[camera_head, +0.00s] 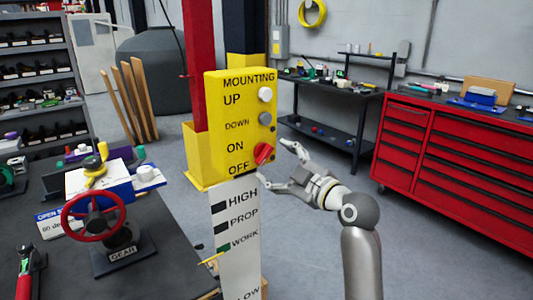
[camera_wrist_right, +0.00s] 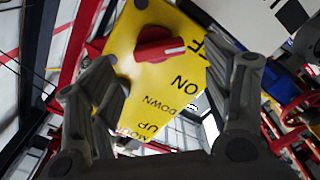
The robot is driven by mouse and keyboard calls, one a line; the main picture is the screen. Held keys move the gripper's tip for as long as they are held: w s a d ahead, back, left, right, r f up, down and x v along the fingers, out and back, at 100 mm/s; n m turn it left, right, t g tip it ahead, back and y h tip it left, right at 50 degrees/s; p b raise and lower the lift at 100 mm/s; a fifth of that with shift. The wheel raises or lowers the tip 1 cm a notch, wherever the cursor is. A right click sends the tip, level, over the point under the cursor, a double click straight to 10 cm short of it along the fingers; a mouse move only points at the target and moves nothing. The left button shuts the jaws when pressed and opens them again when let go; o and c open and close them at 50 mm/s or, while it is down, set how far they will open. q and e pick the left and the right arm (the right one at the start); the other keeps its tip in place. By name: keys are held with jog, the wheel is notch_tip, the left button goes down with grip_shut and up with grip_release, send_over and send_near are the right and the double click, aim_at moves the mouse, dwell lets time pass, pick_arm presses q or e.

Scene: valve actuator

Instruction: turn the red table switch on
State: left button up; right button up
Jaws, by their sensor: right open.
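The red rotary switch (camera_head: 263,154) sits on the side of the yellow control box (camera_head: 222,125), near the printed words ON and OFF. In the right wrist view the red switch (camera_wrist_right: 153,47) has a white mark on its handle, pointing towards the lettering side, nearer OFF than ON. My right gripper (camera_head: 273,162) is open, its fingers spread on either side of the switch. In the wrist view the fingers of my right gripper (camera_wrist_right: 163,65) frame the switch, with visible gaps; I see no contact. My left gripper is out of view.
A white and a grey button (camera_head: 264,117) are above the switch. A white label panel (camera_head: 236,235) is below the box. A dark table with a red handwheel (camera_head: 93,217) is at left. A red tool cabinet (camera_head: 455,140) stands right, with clear floor between.

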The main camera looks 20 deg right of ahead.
aim_at(266, 156)
jog(key=shift+p+x, duration=0.45)
jog(key=shift+x, duration=2.1)
jog(key=c, duration=1)
